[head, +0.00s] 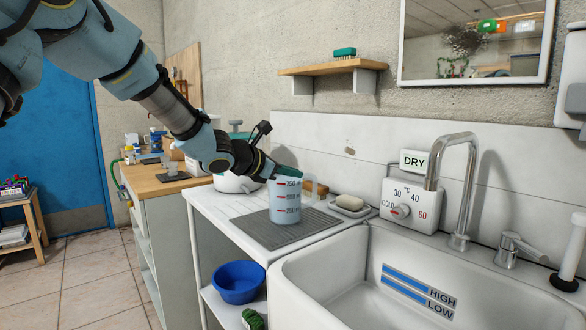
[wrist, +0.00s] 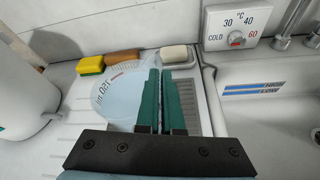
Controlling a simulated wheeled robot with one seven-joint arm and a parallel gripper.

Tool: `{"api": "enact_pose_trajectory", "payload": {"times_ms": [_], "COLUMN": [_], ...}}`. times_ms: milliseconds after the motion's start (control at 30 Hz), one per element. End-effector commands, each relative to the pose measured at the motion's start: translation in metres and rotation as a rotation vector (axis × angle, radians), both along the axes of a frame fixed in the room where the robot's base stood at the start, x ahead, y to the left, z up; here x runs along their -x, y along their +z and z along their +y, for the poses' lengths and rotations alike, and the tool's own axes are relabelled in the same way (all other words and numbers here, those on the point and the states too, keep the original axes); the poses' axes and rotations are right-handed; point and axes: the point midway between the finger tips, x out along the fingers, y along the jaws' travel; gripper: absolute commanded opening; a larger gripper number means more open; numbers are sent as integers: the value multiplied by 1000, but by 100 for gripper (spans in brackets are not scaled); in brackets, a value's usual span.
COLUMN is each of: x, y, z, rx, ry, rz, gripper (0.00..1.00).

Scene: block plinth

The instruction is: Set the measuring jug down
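The measuring jug (head: 285,203), pale blue with red marks, is upright over the grey mat (head: 262,232) on the drainboard left of the sink. Its base looks level with the mat, but I cannot tell whether it touches. My gripper (head: 283,169) comes in from the upper left, at the jug's rim. In the wrist view the translucent jug (wrist: 122,98) lies just left of and under my teal fingers (wrist: 164,98). The fingers are nearly together, apparently closed on the jug's handle side; the exact contact is hidden.
The sink basin (head: 345,268) is at the right, with a tap (head: 462,190). A soap dish (wrist: 178,56) and a yellow-green sponge (wrist: 90,66) sit behind the jug. A white rounded vessel (head: 232,183) stands to its left. A blue bowl (head: 238,283) is below.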

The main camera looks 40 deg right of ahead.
Motion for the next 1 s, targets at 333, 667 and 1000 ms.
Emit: {"api": "enact_pose_trajectory", "payload": {"times_ms": [333,667,1000], "x": [1,1,2], "y": [1,3,24], "z": [0,4,62], "rx": [0,1,1], "ry": [-2,-2,2], "rz": [1,-1,-4], "gripper": [34,34,34]}}
